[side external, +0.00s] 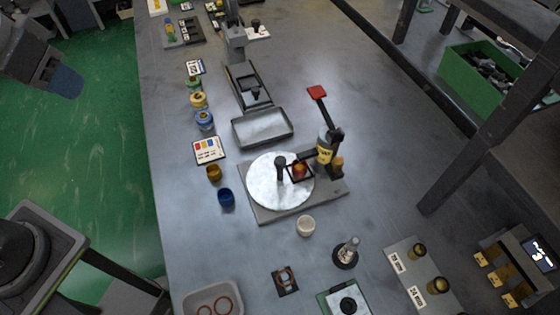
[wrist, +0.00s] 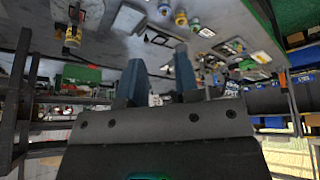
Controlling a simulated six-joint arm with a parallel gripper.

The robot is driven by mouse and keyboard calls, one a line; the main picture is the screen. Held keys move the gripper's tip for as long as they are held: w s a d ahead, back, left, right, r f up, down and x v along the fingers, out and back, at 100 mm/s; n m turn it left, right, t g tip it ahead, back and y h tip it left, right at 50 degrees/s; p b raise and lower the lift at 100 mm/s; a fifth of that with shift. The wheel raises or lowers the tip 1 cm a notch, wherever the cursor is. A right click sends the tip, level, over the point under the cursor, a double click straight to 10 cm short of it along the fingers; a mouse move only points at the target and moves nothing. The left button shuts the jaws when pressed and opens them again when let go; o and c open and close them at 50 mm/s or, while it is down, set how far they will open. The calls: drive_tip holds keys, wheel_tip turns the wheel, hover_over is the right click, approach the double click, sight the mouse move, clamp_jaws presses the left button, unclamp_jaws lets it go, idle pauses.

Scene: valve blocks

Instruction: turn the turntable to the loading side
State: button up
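The turntable (side external: 262,192) is a round pale disc on a grey base plate in the side external view. A dark upright post (side external: 280,166) stands near its middle. A square dark frame with an orange-red piece (side external: 299,170) sits at the disc's right side, close to a press with a red-tipped lever (side external: 317,93). My gripper (side external: 65,82) is at the far upper left, off the table and well away from the turntable. In the wrist view its two blue fingers (wrist: 160,58) are apart with nothing between them.
A grey tray (side external: 263,128) lies behind the turntable. Several small jars (side external: 205,120) and label cards line the left side. A cream cup (side external: 306,225) and a dark-based metal piece (side external: 346,254) stand in front. The table between the press and right edge is clear.

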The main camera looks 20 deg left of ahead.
drive_tip(key=shift+o, duration=0.3)
drive_tip(key=w+d+r+g, duration=0.1)
drive_tip(key=w+d+g, duration=0.1)
drive_tip(key=w+d, duration=0.4)
drive_tip(key=shift+w+d, duration=0.35)
drive_tip(key=shift+w, duration=0.5)
drive_tip(key=n+g, duration=0.1)
drive_tip(key=g, duration=0.2)
hover_over(280, 160)
wheel_tip(280, 160, down, 11)
wheel_tip(280, 160, down, 13)
drive_tip(key=shift+f, duration=0.2)
drive_tip(key=shift+c, duration=0.2)
clamp_jaws()
